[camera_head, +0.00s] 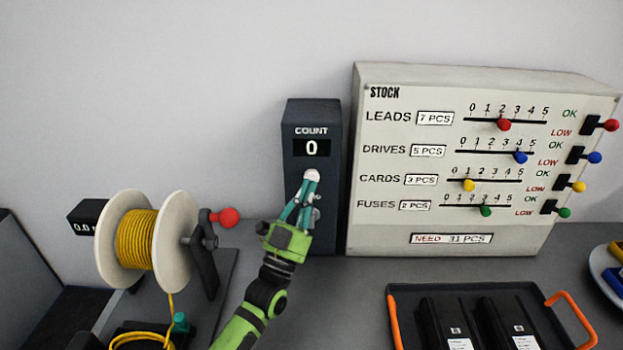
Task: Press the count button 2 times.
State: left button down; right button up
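The count box (296,130) is a dark upright unit against the wall, and its display (311,148) reads 0. A pale round button (312,174) sits on its front below the display. A second pale round part (316,214) lower down is partly hidden behind my gripper. My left gripper (309,187) is in front of the box, with its teal fingers together and pointing up at the upper button. The tips overlap the button's lower edge in the picture; I cannot tell whether they touch it. My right gripper is not in view.
A stock panel (400,233) with coloured sliders and switches stands right of the box. A spool of yellow cable (140,240) with a red-knobbed crank (228,217) stands at left. A dark tray (405,296) with orange handles holds black units at front right.

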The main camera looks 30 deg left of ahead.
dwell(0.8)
pick_arm(q)
jog(key=shift+w, duration=0.15)
jog(key=shift+w+a, duration=0.2)
jog(key=shift+w, duration=0.05)
jog(key=shift+w+a+b, duration=0.2)
jog(key=shift+w+b, duration=0.2)
jog(key=shift+b, duration=0.05)
dwell(0.6)
dwell(0.3)
jog(key=shift+s+d+p, duration=0.4)
jog(key=shift+s+p, duration=0.1)
jog(key=shift+s, duration=0.35)
